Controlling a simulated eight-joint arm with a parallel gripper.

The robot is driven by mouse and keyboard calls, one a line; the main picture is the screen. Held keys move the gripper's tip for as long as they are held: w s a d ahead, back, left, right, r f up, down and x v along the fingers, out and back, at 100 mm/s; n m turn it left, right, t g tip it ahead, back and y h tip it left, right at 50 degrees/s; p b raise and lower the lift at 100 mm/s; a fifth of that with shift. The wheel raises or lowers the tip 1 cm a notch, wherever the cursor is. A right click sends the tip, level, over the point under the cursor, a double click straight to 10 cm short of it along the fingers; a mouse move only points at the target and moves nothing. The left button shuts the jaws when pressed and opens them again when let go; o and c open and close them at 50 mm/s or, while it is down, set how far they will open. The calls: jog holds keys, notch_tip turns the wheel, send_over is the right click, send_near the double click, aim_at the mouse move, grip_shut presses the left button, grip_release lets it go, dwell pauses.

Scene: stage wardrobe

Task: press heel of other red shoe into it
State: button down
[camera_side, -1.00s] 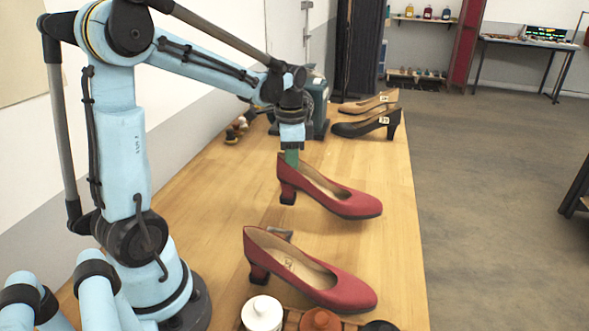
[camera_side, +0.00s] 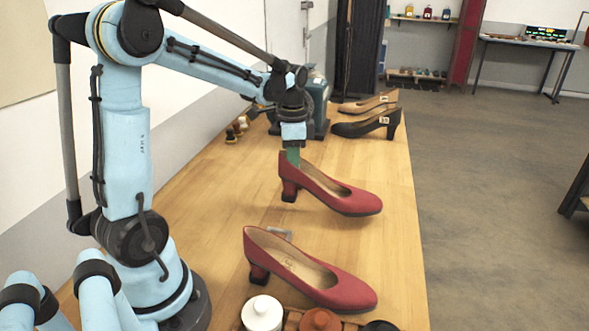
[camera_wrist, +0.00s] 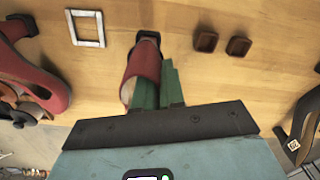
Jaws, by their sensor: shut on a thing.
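My gripper (camera_side: 292,157) points down with its green fingers shut on the back rim of a red heeled shoe (camera_side: 335,193). The shoe's toe points right, and its block heel with dark tip (camera_side: 289,196) hangs below the fingers. The shoe appears slightly above the table. In the wrist view the green fingers (camera_wrist: 158,88) grip the red shoe's back (camera_wrist: 143,62), and its dark heel tip (camera_wrist: 148,37) shows; the front of the shoe is hidden. The other red shoe (camera_side: 310,275) stands on the table nearer the side camera, and partly shows in the wrist view (camera_wrist: 28,80).
A pale square frame (camera_wrist: 87,28) and two small brown square pieces (camera_wrist: 205,41) lie on the wooden table (camera_side: 380,235). A white pot (camera_side: 262,312) and a brown one (camera_side: 320,320) stand in front. Black (camera_side: 368,125) and tan (camera_side: 368,103) shoes stand behind.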

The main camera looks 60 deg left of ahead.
jog(key=shift+f, duration=1.6)
jog(key=c, duration=1.1)
grip_release()
jog(key=shift+c, duration=0.2)
jog(key=shift+r, duration=0.1)
notch_tip(320, 180, up, 11)
jog(key=shift+r, duration=0.15)
jog(key=shift+d+r, duration=0.1)
jog(key=shift+r, duration=0.1)
jog(key=s+d+f+n+t, duration=0.2)
jog(key=s+d+t, duration=0.1)
jog(key=d, duration=0.5)
jog(key=s+d+f+n+t, duration=0.3)
jog(key=d+t, duration=0.1)
jog(key=d, duration=0.4)
jog(key=shift+f, duration=0.15)
